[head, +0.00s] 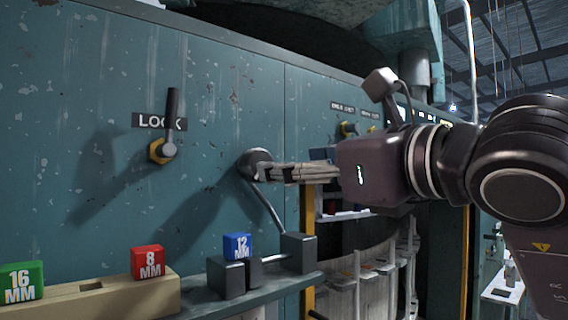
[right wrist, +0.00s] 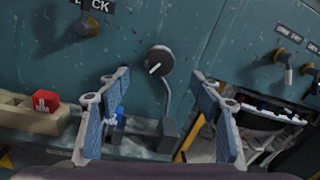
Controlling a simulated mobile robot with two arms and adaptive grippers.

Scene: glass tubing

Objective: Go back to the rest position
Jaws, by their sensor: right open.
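My right gripper (head: 264,173) reaches in from the right in front of the teal machine panel (head: 80,120). In the right wrist view its two fingers (right wrist: 160,78) are spread apart with nothing between them. A round dark dial (right wrist: 160,62) with a pale pointer lies on the panel beyond the fingertips. In the head view the fingertips partly cover this dial (head: 250,160), and I cannot tell whether they touch it. My left gripper is in neither view.
A black lever (head: 172,115) stands upright by the LOCK label. Below are a green 16 MM block (head: 22,282), a red 8 MM block (head: 147,262) and a blue 12 MM block (head: 238,246) beside grey blocks (head: 298,252). An open bay with shelves (head: 350,215) lies right.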

